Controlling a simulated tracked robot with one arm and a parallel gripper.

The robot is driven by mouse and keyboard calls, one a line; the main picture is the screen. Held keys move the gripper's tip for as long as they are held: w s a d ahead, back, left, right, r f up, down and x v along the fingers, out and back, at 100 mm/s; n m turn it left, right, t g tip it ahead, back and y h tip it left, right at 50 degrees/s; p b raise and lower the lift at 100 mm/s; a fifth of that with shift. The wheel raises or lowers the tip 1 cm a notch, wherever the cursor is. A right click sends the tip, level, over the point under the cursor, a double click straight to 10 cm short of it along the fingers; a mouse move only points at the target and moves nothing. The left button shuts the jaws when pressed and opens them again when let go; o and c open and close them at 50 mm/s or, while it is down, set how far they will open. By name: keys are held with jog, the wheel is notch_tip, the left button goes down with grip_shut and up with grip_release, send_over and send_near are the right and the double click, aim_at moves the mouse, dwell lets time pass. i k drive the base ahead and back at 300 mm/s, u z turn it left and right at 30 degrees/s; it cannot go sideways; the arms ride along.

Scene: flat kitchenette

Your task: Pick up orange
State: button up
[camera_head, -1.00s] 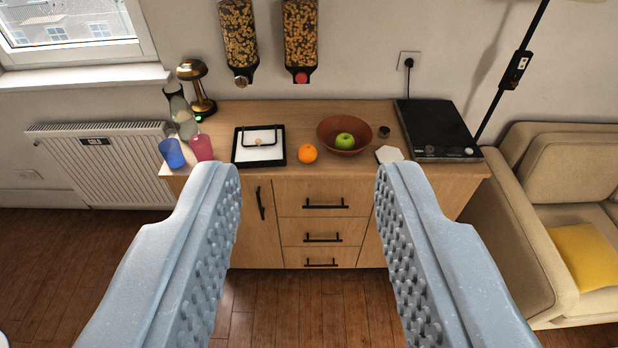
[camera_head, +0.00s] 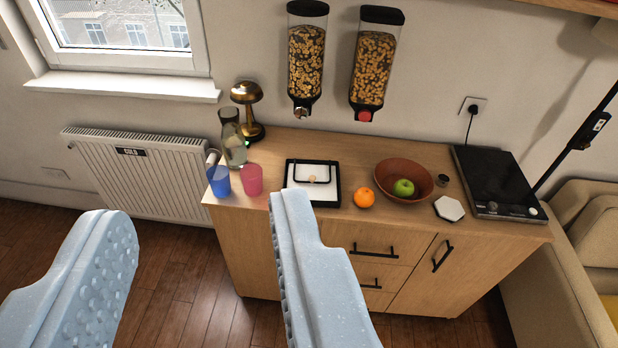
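The orange (camera_head: 364,197) sits on the wooden cabinet top near its front edge. It lies between a black-framed tray (camera_head: 329,200) on its left and a brown bowl (camera_head: 380,176) on its right. My gripper (camera_head: 200,215) is open and empty, with its two fingers wide apart. It is in the foreground, well short of the cabinet, and its opening is to the left of the orange in the picture. The orange is fully visible.
The bowl holds a green apple (camera_head: 403,188). A blue cup (camera_head: 219,181), a pink cup (camera_head: 252,179), a glass carafe (camera_head: 233,143) and a brass lamp (camera_head: 248,108) stand at left. A hob (camera_head: 498,181) and white coaster (camera_head: 449,208) lie at right. Two dispensers (camera_head: 306,60) hang above.

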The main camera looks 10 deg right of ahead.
aim_at(364, 197)
jog(key=u, duration=0.1)
jog(key=i, duration=1.65)
jog(key=z, duration=0.75)
